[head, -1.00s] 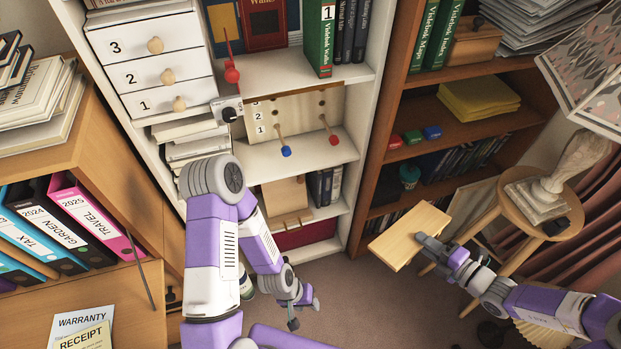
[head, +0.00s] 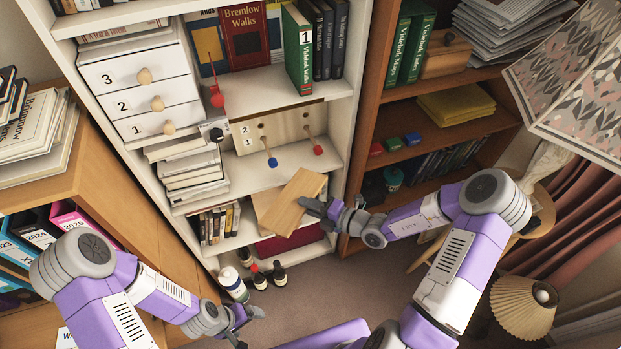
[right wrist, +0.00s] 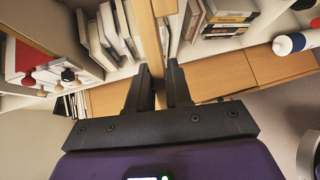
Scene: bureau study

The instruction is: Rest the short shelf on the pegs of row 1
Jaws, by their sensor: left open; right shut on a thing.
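The short shelf (head: 297,198) is a light wooden board, held tilted in front of the white bookcase's lower compartment, below the pegs. My right gripper (head: 322,207) is shut on its right edge; the board also shows edge-on between the fingers in the right wrist view (right wrist: 147,40). A blue-tipped peg (head: 271,160) and a red-tipped peg (head: 317,148) stick out from the pale pegboard (head: 283,127), which bears row numbers 1 and 2. The board is apart from both pegs. My left gripper (head: 240,322) is open and empty, low near the floor.
Stacked books (head: 193,170) stand left of the pegboard. Bottles (head: 233,284) stand on the floor.

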